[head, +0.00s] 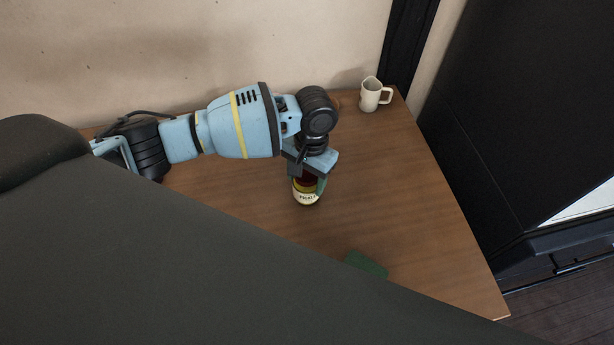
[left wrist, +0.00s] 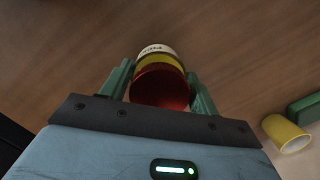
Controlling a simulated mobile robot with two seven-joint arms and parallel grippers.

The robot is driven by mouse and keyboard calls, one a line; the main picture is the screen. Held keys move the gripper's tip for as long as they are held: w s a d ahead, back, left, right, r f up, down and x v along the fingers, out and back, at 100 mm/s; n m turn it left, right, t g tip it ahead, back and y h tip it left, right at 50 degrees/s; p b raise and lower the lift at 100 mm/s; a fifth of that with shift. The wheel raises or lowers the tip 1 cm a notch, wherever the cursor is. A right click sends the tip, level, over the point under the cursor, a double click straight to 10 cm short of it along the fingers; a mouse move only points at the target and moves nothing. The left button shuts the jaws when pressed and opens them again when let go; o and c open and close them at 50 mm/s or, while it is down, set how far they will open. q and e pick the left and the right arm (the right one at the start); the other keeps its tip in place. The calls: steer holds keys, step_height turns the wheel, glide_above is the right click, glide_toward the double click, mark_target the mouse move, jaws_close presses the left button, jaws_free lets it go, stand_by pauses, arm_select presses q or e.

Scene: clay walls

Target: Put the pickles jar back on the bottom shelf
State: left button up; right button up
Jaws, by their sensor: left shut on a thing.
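The pickles jar (head: 306,198) has a red lid, a yellow band and a pale label. It is upright at the middle of the wooden table in the head view, on the top or just above it; I cannot tell which. My left gripper (head: 309,182) reaches down from above and is shut on the jar near its lid. In the left wrist view the jar (left wrist: 160,82) sits between the two green fingers of my left gripper (left wrist: 160,92). My right gripper is not in view. No shelf can be made out.
A cream mug (head: 371,95) stands at the table's (head: 425,215) back right corner. A flat green thing (head: 366,264) lies near the front. The left wrist view shows a yellow cup-like thing (left wrist: 284,133) and a green block (left wrist: 306,108). A black unit (head: 520,110) stands right of the table.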

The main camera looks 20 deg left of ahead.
arm_select(q)
steer(key=shift+d+f, duration=0.1)
steer(key=shift+f, duration=0.1)
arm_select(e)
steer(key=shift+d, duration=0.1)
arm_select(q)
steer(key=o, duration=1.3)
steer(key=r, duration=0.3)
steer(key=w+r+p, duration=0.1)
steer(key=r, duration=0.7)
steer(key=shift+w+d, duration=0.15)
steer(key=shift+w, duration=0.15)
steer(key=shift+r, duration=0.55)
steer(key=shift+c, duration=0.3)
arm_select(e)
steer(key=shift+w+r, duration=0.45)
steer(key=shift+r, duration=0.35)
